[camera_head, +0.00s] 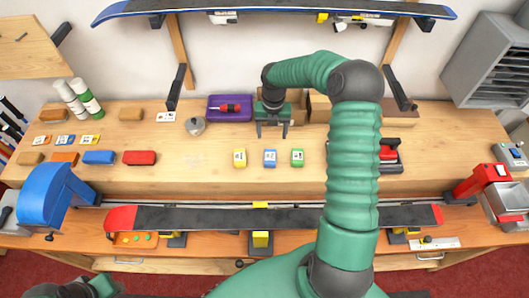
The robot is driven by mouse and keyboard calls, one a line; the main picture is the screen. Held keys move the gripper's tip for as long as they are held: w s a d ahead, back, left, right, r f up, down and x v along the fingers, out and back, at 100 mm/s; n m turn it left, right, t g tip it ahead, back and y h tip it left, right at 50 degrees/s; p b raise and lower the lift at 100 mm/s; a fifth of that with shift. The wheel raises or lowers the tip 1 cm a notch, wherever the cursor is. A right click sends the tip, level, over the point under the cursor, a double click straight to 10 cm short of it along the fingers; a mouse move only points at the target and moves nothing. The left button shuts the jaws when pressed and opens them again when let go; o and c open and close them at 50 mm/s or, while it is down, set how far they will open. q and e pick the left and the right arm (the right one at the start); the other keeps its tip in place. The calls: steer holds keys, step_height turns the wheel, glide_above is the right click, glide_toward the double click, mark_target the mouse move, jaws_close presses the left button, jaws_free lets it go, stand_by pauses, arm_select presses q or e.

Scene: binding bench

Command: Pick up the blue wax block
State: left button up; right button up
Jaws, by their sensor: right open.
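A small blue block (270,158) with a white label lies on the bench between a yellow block (239,157) and a green block (298,157). Another, plain blue block (98,157) lies further left, beside a red block (139,157). My right gripper (272,132) points down with its two fingers apart, empty, just behind the labelled blue block in the picture; its height above the bench is hard to judge. Part of my left arm (88,288) shows at the bottom left corner; its fingers cannot be made out.
A purple tray (214,117) with a red-handled tool and a round metal tin (195,126) lie left of my right gripper. A ski (270,218) lies across the bench front, with a blue device (44,195) at left. The bench around the labelled blocks is clear.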

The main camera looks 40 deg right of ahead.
steer(key=s+f, duration=0.1)
steer(key=f, duration=0.1)
steer(key=s+f, duration=0.1)
steer(key=shift+f+p, duration=0.35)
steer(key=shift+p, duration=0.05)
glide_above(270, 155)
step_height(270, 155, down, 4)
steer(key=shift+s+d+f+p, duration=0.1)
steer(key=shift+p, duration=0.35)
steer(key=f, duration=0.1)
steer(key=f+p, duration=0.2)
steer(key=f, duration=0.1)
steer(key=shift+a, duration=0.35)
steer(key=shift+f, duration=0.2)
steer(key=shift+s+d, duration=0.2)
steer(key=shift+d, duration=0.05)
steer(key=shift+w+f, duration=0.25)
steer(key=shift+w, duration=0.05)
steer(key=c, duration=0.7)
steer(key=shift+a+r, duration=0.1)
steer(key=c, duration=0.5)
arm_select(q)
steer(key=v, duration=0.4)
steer(key=shift+s+a+r, duration=0.1)
steer(key=shift+s+r, duration=0.15)
steer(key=shift+r, duration=0.1)
arm_select(e)
steer(key=shift+s+r, duration=0.1)
steer(key=shift+s, duration=0.05)
jaws_close()
